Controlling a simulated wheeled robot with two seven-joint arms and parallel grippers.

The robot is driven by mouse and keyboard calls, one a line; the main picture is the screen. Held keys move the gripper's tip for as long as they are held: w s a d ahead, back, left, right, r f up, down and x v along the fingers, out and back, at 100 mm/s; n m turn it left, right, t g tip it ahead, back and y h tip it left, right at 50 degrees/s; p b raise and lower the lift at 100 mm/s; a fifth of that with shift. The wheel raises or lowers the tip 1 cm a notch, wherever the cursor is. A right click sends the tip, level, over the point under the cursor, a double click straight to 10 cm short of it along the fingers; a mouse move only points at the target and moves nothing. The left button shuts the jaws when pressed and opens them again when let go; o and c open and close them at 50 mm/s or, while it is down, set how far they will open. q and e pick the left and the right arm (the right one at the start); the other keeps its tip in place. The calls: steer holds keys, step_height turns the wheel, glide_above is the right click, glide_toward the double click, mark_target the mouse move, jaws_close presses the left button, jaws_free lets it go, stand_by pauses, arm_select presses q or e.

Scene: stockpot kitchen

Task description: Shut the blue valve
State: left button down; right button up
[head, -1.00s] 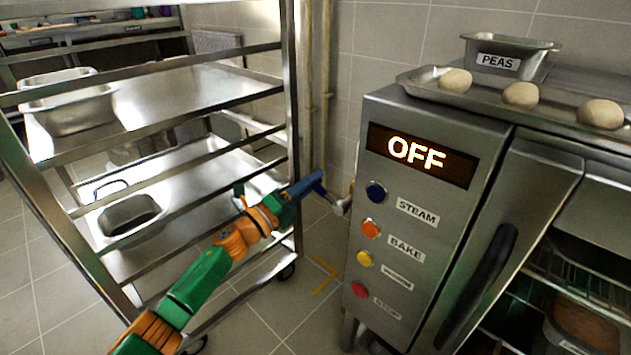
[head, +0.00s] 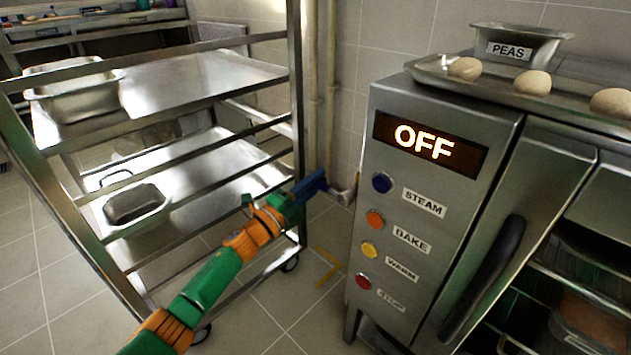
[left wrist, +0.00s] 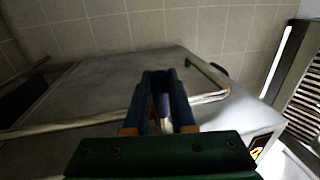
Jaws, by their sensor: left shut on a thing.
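The valve's handle is largely hidden by my dark blue fingers there. In the left wrist view my left gripper (left wrist: 164,90) has its fingers closed around a blue-purple piece (left wrist: 164,113), which looks like the blue valve's handle. How far the handle is turned is hard to tell. My right gripper is in neither view.
The steel oven (head: 420,200) stands close to the right of the gripper, its display reading OFF. A metal rack (head: 297,130) with trays is close on the left. Vertical pipes (head: 322,90) run up the tiled wall behind. Bare floor lies below.

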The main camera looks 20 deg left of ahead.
arm_select(q)
steer(key=shift+f, duration=0.1)
steer(key=c, duration=1)
jaws_free()
steer(key=shift+c, duration=0.2)
steer(key=shift+s, duration=0.1)
steer(key=shift+s+a, duration=0.1)
steer(key=shift+s, duration=0.15)
steer(key=p+v, duration=0.1)
steer(key=v, duration=0.5)
steer(key=shift+s, duration=0.2)
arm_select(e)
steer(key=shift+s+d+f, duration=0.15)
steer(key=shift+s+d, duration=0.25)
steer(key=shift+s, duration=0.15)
arm_select(q)
steer(key=shift+a, duration=0.1)
